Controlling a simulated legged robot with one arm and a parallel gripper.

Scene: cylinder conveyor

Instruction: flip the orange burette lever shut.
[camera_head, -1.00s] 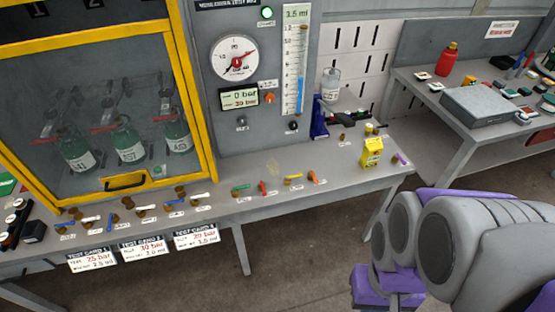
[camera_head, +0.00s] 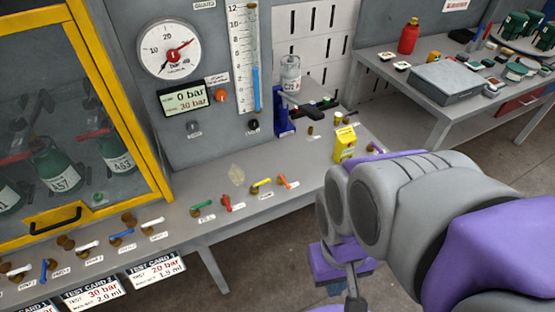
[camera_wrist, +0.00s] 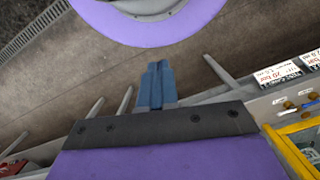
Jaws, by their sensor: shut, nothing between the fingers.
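The orange lever (camera_head: 286,182) is at the right end of a row of small coloured levers on the grey bench; its label is too small to read. The burette (camera_head: 251,60) is an upright scale on the grey panel, with a blue column in its lower part. My gripper (camera_wrist: 156,70) shows in the wrist view as two blue-grey fingers pressed together, empty, above the floor. In the head view my arm is at the right, in front of the bench and apart from the lever. The lever is not visible in the wrist view.
Yellow (camera_head: 261,185), red (camera_head: 227,203) and green (camera_head: 202,206) levers stand left of the orange one. A yellow carton (camera_head: 345,144) and a blue stand (camera_head: 284,118) are to its right. A yellow-framed cabinet (camera_head: 150,165) is at the left. Open floor lies in front.

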